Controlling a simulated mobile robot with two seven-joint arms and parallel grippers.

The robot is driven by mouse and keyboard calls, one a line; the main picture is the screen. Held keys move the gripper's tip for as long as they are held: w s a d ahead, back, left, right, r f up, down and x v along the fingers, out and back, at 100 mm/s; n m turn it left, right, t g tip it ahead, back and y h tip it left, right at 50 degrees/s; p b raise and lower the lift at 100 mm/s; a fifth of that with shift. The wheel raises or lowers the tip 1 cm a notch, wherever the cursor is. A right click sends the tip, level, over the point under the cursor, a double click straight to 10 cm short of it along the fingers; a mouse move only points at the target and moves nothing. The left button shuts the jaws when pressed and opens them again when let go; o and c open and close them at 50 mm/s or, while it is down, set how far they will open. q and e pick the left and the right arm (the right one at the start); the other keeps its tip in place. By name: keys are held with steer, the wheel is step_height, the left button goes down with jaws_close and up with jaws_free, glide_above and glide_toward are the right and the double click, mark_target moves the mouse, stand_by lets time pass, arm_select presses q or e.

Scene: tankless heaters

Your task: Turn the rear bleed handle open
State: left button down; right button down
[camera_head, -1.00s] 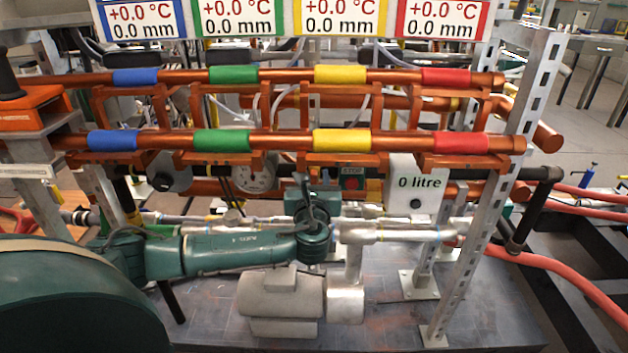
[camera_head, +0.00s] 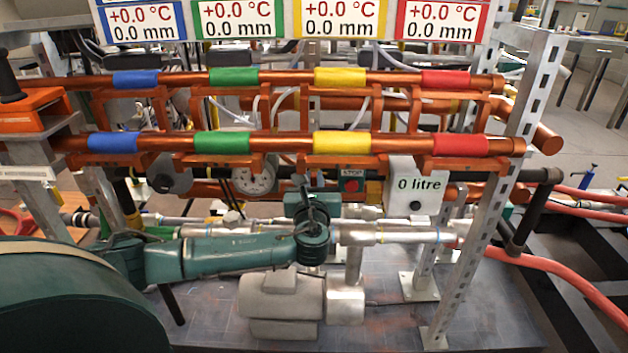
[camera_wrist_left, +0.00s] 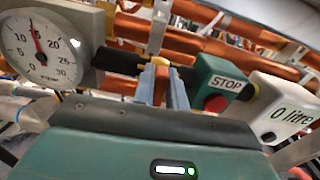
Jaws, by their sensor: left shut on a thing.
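My left arm comes in from the left, below the copper pipes. Its gripper (camera_head: 309,194) is in front of the rig, left of the red stop button, and its fingertips are hard to make out there. In the left wrist view the two fingers of my left gripper (camera_wrist_left: 162,84) are closed on a small orange-brown piece (camera_wrist_left: 161,69), which appears to be the bleed handle. Most of the handle is hidden by the fingers, so its angle cannot be told. My right gripper is not in view.
A round dial gauge (camera_wrist_left: 40,46) stands left of the fingers, and a green stop box (camera_wrist_left: 222,82) and white litre box (camera_wrist_left: 285,106) stand right. Copper pipes (camera_head: 285,144) cross above. A grey motor (camera_head: 282,302) and a slotted metal post (camera_head: 487,240) stand nearby.

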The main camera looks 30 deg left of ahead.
arm_select(q)
steer(key=shift+f, duration=0.1)
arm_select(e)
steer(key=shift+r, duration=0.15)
arm_select(q)
steer(key=n, duration=0.2)
steer(key=shift+s+a+n+p, duration=0.15)
steer(key=shift+n+p, duration=0.15)
steer(key=shift+a+f+n, duration=0.1)
steer(key=shift+f+n, duration=0.05)
steer(key=shift+n, duration=0.75)
steer(key=n+b, duration=0.1)
steer(key=n, duration=0.7)
steer(key=f+n+b, duration=0.1)
steer(key=n, duration=0.2)
steer(key=shift+s+a+f+n+b, duration=0.1)
steer(key=shift+s+a+n+b, duration=0.15)
steer(key=shift+a+n+b, duration=0.15)
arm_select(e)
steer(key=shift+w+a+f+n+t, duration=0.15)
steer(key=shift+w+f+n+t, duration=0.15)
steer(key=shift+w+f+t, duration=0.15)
arm_select(q)
steer(key=shift+d, duration=0.1)
steer(key=c, duration=1.4)
jaws_free()
steer(key=shift+c, duration=0.2)
